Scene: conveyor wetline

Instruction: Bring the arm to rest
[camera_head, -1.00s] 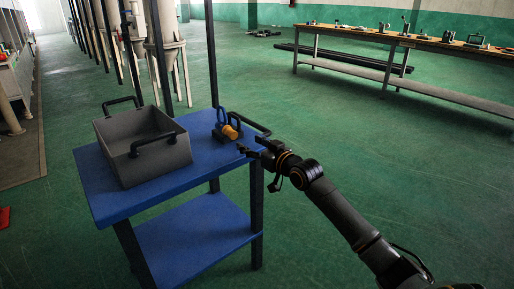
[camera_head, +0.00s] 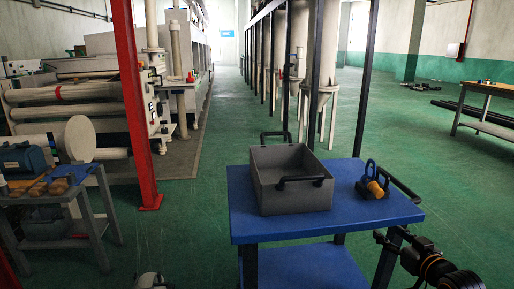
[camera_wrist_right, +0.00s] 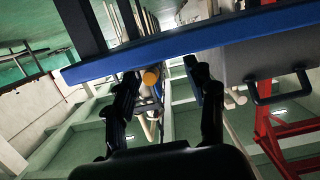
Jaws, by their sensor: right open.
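My right gripper (camera_head: 383,239) is low at the right of the blue cart (camera_head: 265,228), beside its front right leg and below the tabletop. In the right wrist view my right gripper (camera_wrist_right: 168,92) has its two dark fingers spread, with nothing between them. The underside and edge of the blue top (camera_wrist_right: 160,52) cross above them. My right arm (camera_head: 440,268) comes in from the lower right corner. My left gripper does not show; a small grey and black part (camera_head: 152,281) at the bottom edge is too cut off to identify.
A red post (camera_head: 133,110) and a tool table (camera_head: 55,190) are at the left. Green floor between them is open.

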